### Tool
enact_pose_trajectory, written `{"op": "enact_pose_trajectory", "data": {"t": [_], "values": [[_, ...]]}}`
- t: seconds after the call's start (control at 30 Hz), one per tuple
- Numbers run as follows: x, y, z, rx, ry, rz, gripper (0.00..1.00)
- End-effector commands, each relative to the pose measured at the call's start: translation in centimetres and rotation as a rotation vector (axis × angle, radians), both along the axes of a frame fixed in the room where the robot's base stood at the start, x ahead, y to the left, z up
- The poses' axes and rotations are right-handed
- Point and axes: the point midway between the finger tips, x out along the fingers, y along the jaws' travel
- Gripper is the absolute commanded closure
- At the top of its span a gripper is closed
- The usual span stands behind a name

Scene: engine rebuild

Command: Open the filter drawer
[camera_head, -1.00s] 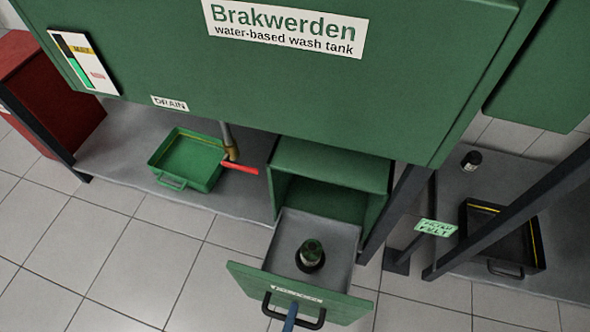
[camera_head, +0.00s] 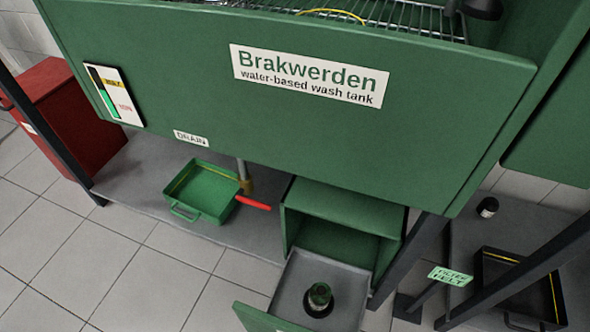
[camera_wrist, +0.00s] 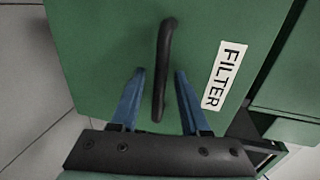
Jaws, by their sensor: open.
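The filter drawer (camera_head: 345,283) is pulled out of its green housing below the wash tank in the head view. A dark green cylindrical filter (camera_head: 319,297) stands upright on its grey floor. In the wrist view the green drawer front (camera_wrist: 105,45) fills the middle, with a white FILTER label (camera_wrist: 225,76). Its black bar handle (camera_wrist: 162,75) reaches down between the two blue fingers of my gripper (camera_wrist: 160,88). The fingers are open, one on each side of the handle, with gaps showing. My gripper is out of the head view.
A green drain tray (camera_head: 208,190) and a red valve lever (camera_head: 253,203) are left of the drawer. A red cabinet (camera_head: 65,120) stands far left. A dark tray (camera_head: 515,285) and dark frame legs are at right. Tiled floor (camera_head: 150,275) is clear at lower left.

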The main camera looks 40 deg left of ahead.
Motion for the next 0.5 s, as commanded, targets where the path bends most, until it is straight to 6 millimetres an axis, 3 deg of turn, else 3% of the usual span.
{"op": "enact_pose_trajectory", "data": {"t": [0.5], "values": [[-9.5,-2.7,2.3,-0.001,0.004,0.002,0.54]]}}
